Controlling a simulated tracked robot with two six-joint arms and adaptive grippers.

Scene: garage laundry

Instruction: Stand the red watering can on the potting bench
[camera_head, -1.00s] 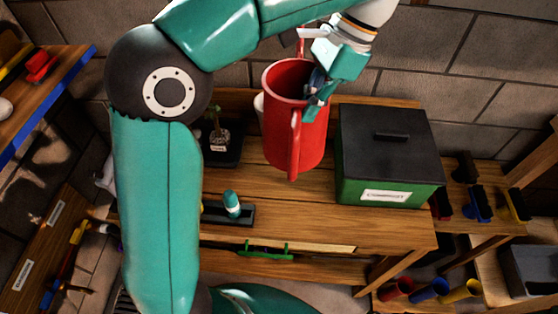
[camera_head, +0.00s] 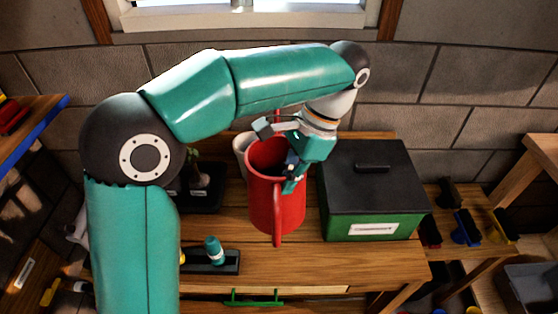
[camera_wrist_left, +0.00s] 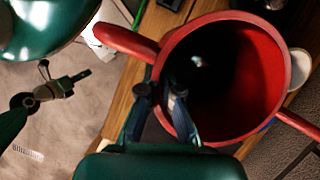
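The red watering can (camera_head: 265,205) is upright at the middle of the potting bench (camera_head: 300,268), left of the compost box. My left gripper (camera_head: 293,172) is shut on the can's rim, on the right side in the head view. In the left wrist view I look down into the can (camera_wrist_left: 265,75); one finger of the gripper (camera_wrist_left: 160,92) is inside the rim and one outside. The can's base is low over the boards; I cannot tell whether it touches them. A grey jointed part, probably my right gripper (camera_wrist_left: 50,90), shows at left in the wrist view; its state is unclear.
A black-lidded green compost box (camera_head: 372,190) stands close on the right. A white pot (camera_head: 241,146) is behind the can. A dark tray with a teal-topped bottle (camera_head: 213,250) lies front left, and a potted plant (camera_head: 198,178) stands behind it. Bare boards lie in front.

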